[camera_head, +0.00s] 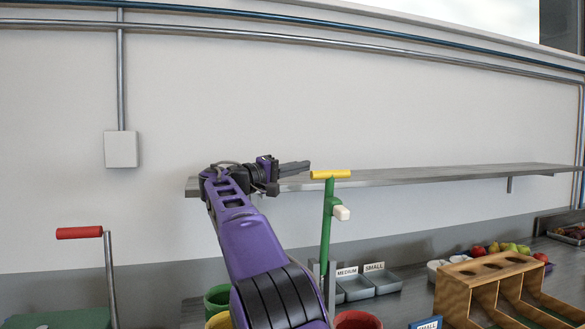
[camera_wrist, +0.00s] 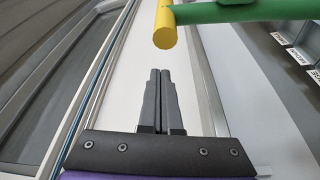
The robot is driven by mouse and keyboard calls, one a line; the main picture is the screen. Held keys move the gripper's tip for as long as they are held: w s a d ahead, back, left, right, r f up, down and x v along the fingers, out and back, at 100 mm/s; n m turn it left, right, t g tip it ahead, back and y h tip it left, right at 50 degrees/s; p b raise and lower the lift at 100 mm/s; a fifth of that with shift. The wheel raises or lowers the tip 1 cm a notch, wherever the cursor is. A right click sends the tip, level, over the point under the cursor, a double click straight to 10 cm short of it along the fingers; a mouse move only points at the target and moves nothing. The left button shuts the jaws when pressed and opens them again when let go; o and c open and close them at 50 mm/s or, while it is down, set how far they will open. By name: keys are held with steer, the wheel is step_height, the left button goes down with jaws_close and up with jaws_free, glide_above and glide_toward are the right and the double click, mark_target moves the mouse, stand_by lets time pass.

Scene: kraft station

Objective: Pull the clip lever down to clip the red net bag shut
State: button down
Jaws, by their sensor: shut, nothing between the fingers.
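A green upright lever (camera_head: 327,230) with a yellow crossbar handle (camera_head: 335,174) and a pale knob (camera_head: 341,213) stands right of my arm. My gripper (camera_head: 306,167) is shut and empty, with its fingertips just left of the yellow handle and apart from it. In the wrist view, the shut fingers (camera_wrist: 160,75) point toward the yellow handle (camera_wrist: 164,28), with the green bar (camera_wrist: 235,10) running off to the right. A red-handled lever (camera_head: 80,233) on a grey post stands at far left. I cannot see a red net bag, and no label marks the clip lever.
A long wall shelf (camera_head: 430,176) runs behind the gripper and handle. Labelled grey bins (camera_head: 378,281) sit below right. A wooden rack (camera_head: 492,266) and fruit (camera_head: 508,248) stand farther right. Green (camera_head: 217,297) and red (camera_head: 358,320) containers are partly visible low down beside my arm.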

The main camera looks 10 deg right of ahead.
steer(key=shift+s+d+f+b, duration=0.2)
steer(key=shift+s+f+b, duration=0.15)
steer(key=shift+s, duration=0.35)
steer(key=shift+s+d+f+b, duration=0.15)
steer(key=shift+s+f+b, duration=0.15)
steer(key=shift+s, duration=0.35)
